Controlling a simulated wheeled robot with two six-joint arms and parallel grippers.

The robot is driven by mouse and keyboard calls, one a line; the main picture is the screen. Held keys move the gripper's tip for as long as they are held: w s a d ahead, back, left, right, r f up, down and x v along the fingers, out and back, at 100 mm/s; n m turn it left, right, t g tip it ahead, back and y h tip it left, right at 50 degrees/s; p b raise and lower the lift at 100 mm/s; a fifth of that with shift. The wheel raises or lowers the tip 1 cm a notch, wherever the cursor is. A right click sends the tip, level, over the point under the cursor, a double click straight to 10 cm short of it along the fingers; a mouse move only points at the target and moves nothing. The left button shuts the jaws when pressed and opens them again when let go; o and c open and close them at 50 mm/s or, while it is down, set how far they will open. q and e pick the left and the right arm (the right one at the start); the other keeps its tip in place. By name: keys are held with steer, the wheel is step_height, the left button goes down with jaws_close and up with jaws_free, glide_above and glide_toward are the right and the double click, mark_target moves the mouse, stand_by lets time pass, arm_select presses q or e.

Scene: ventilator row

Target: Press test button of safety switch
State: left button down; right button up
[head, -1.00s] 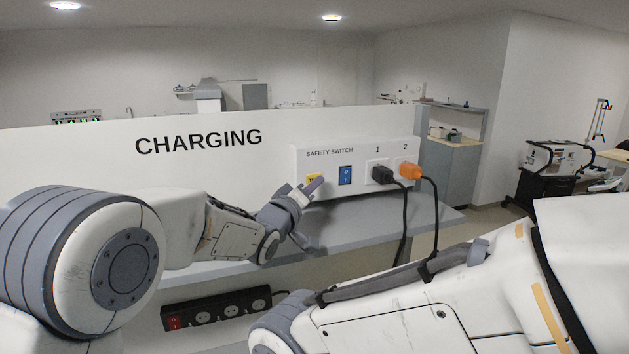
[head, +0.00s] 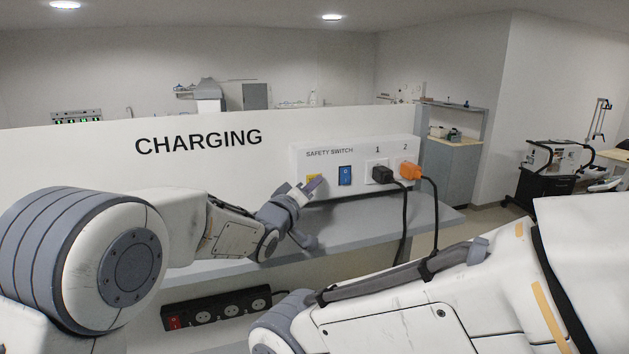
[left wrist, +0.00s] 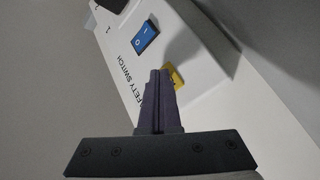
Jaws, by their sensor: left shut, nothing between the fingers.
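The white safety switch box (head: 335,190) is fixed to the low white wall and carries the words SAFETY SWITCH. Its yellow test button (head: 314,178) is at the left, partly covered by my left gripper (head: 315,186). The left gripper is shut and empty, its fingertips at the button. In the left wrist view the closed purple-grey fingers (left wrist: 160,74) overlap the edge of the yellow button (left wrist: 177,79); contact cannot be told for certain. A blue rocker switch (head: 345,175) is right of the button and also shows in the left wrist view (left wrist: 146,39). My right gripper is out of view.
A black plug (head: 382,174) and an orange plug (head: 409,171) sit in sockets 1 and 2, their cables hanging over the grey shelf (head: 350,229). A black power strip (head: 215,308) is below. My right arm fills the lower right.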

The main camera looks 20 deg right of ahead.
arm_select(q)
steer(key=shift+s+b, duration=0.6)
steer(key=shift+s, duration=0.15)
steer(key=s+b, duration=0.2)
steer(key=shift+s+d+f, duration=0.1)
steer(key=shift+s+f, duration=0.05)
steer(key=shift+s, duration=0.15)
steer(key=shift+s+b, duration=0.6)
steer(key=shift+s, duration=0.6)
